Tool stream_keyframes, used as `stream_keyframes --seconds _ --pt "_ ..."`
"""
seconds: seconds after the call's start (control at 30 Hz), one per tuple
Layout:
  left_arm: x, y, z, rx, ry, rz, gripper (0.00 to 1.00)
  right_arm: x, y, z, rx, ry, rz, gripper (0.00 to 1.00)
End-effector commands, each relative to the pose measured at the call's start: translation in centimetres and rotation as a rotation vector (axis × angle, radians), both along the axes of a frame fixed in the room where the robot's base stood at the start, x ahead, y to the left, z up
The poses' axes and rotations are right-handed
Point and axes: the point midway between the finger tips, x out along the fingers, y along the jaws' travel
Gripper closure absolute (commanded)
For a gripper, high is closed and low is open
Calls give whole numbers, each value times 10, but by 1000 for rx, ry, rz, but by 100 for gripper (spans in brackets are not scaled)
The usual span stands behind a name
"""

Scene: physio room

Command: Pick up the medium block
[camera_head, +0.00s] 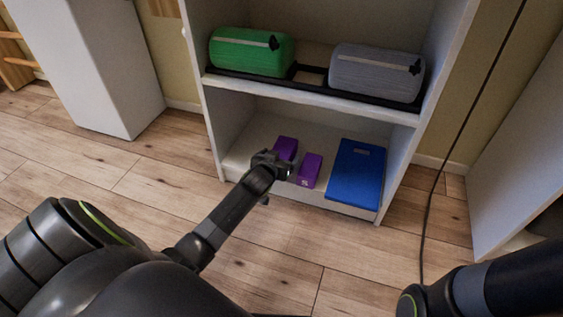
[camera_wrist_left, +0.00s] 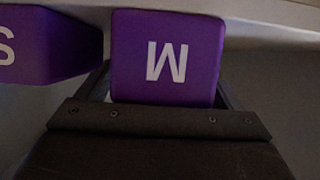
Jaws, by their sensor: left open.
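The medium block is purple with a white M and sits on the lower shelf in the head view (camera_head: 287,146), partly hidden by my left gripper (camera_head: 271,164). In the left wrist view the medium block (camera_wrist_left: 168,60) fills the space between the open fingers, its letter upside down. I cannot tell whether either finger touches it. A second purple block marked S (camera_wrist_left: 45,45) lies close beside it, left in the wrist view. In the head view that block (camera_head: 309,171) is just right of my gripper. My right gripper is out of view.
A blue flat item (camera_head: 356,175) lies on the lower shelf right of the blocks. The white shelf unit's upper board (camera_head: 312,98) hangs over them, bearing a green roll (camera_head: 250,51) and a grey roll (camera_head: 374,74) in a black rack. Wooden floor in front is clear.

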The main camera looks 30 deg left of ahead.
Motion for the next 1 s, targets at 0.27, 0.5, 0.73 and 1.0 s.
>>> stream_keyframes --seconds 0.27,0.5,0.73,1.0 --pt "1 0 0 0 0 0 15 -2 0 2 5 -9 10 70" --pt "1 0 0 0 0 0 47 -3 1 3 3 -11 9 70" --pt "1 0 1 0 -1 0 63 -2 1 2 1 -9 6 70" --pt "1 0 12 1 -2 0 63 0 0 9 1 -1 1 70"
